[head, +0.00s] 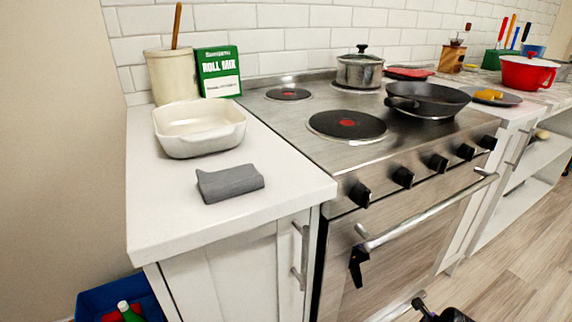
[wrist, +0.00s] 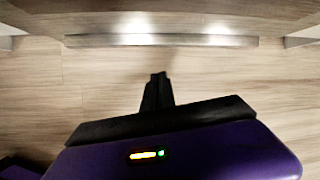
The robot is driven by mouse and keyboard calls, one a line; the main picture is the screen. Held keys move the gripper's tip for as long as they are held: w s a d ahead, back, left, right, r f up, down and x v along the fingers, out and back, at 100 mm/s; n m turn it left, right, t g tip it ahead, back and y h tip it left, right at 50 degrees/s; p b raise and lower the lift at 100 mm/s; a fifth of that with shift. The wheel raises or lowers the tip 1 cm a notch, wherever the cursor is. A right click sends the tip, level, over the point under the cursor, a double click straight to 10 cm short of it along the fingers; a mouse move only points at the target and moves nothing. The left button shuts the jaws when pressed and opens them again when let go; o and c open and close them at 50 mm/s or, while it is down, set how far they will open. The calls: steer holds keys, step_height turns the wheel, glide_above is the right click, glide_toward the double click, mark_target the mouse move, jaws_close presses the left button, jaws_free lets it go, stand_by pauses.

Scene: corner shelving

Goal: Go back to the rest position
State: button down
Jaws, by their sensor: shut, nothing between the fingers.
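My gripper (wrist: 158,78) shows in the wrist view with its two black fingers together and nothing between them. It is over wood floor, with a metal bar ahead of it. In the head view, dark parts of my gripper (head: 420,301) show at the bottom edge, low in front of the oven (head: 400,245). The rest of my arm is mostly out of that view.
The oven handle (head: 430,208) sticks out close by. A small black shape (head: 357,265) shows against the oven door; I cannot tell whether it is a reflection. A grey cloth (head: 230,183) and white dish (head: 198,145) sit on the counter. Open floor (head: 515,250) lies right.

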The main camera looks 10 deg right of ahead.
steer(key=d+r+n+t+h, duration=0.5)
steer(key=d+r+n, duration=0.2)
steer(key=r+n, duration=0.25)
steer(key=s+a+r+n+t+y, duration=0.1)
steer(key=s+a+r+n+t, duration=0.1)
steer(key=s+a+r+n, duration=0.85)
steer(key=s+a+r+n+t+y, duration=0.1)
steer(key=s+a+r+n+y, duration=0.15)
steer(key=s+a+r, duration=0.85)
steer(key=s+a+r+n+t+y, duration=0.1)
steer(key=s+a+r+n+t, duration=0.15)
steer(key=s+a+n, duration=0.95)
steer(key=s+d+r+m+p, duration=0.2)
steer(key=r+p, duration=1)
steer(key=s+d+r+m+p, duration=0.3)
steer(key=r+p, duration=0.9)
steer(key=shift+d+r+p, duration=0.15)
steer(key=shift+r+p, duration=0.15)
steer(key=shift+r, duration=0.1)
